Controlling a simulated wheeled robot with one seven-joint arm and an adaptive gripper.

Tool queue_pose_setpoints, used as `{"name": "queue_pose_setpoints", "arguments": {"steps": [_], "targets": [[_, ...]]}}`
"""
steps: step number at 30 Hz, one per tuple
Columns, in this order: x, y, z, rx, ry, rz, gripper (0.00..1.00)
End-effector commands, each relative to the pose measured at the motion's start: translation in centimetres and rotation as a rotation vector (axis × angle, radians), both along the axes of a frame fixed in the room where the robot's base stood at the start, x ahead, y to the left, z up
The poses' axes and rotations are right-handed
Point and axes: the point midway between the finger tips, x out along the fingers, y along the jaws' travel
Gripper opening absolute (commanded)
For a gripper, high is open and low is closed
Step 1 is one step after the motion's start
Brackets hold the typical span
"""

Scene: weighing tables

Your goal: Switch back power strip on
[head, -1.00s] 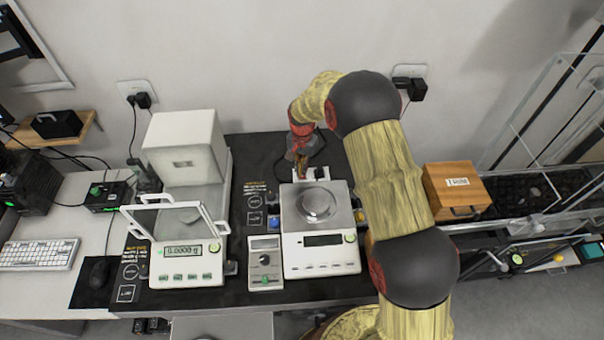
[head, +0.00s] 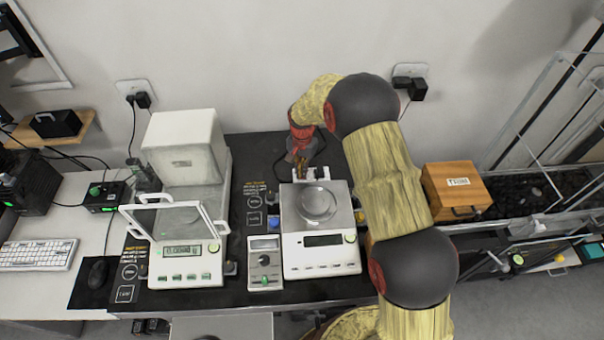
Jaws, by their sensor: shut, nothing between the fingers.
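My gripper (head: 301,168) is at the back of the black table, behind the right-hand balance, pointing down. It looks shut and empty. A small white piece (head: 324,173) shows beside and just below the fingertips, behind the balance. It may be part of the back power strip, but the balance and my gripper hide most of that area. I cannot make out a switch or a lit lamp there, nor whether the fingertips touch anything.
The right-hand balance (head: 322,268) with a round pan stands right in front of my gripper. A balance with an open glass door (head: 185,265) stands left, a small grey device (head: 265,274) between them. A wooden box (head: 452,190) is right of my arm.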

Motion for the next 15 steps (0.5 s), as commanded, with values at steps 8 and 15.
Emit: {"name": "queue_pose_setpoints", "arguments": {"steps": [8, 15], "targets": [[0.00, 0.00, -0.42, 0.000, 0.000, 0.000, 0.00], [-0.01, 0.00, -0.78, 0.000, 0.000, 0.000, 0.00]]}}
